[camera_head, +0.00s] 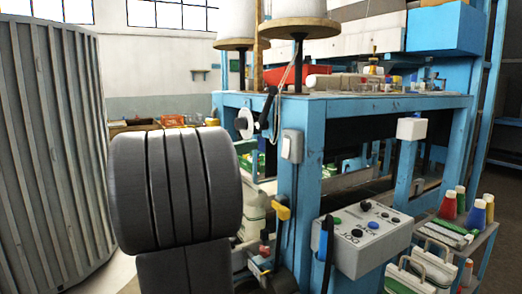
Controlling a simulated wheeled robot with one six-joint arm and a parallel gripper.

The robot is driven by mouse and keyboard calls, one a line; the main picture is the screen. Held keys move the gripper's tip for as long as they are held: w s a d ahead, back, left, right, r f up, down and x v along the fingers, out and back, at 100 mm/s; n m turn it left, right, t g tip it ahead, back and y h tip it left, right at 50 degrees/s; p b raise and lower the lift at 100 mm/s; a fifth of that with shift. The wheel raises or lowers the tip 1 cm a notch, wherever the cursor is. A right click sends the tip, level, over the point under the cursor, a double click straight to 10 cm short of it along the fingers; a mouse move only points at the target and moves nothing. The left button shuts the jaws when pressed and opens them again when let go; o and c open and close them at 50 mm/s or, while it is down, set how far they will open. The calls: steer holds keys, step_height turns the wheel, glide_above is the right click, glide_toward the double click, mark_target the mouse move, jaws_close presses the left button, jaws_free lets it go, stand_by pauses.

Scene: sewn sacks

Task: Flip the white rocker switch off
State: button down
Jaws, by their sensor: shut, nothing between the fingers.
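A pale switch-like box (292,145) is fixed to the front blue post of the machine, right of centre. It has a lighter raised face, but it is too small to tell which way any rocker is tipped. A plain white box (411,128) sits on another blue post farther right; no rocker can be made out on it. I cannot tell for sure which of the two is the white rocker switch. My gripper is not in view, so its distance from either box does not show.
A large dark grey ribbed form (175,190), like a padded chair back, blocks the lower middle left. A grey control box (365,235) with several buttons juts out below the posts. A trolley (480,250) with thread cones stands right. A corrugated grey container (50,150) fills the left.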

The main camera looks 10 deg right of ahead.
steer(key=v, duration=0.2)
steer(key=r+v, duration=0.1)
steer(key=v, duration=0.1)
steer(key=shift+s+a, duration=0.2)
steer(key=shift+a, duration=0.2)
steer(key=shift+d, duration=0.1)
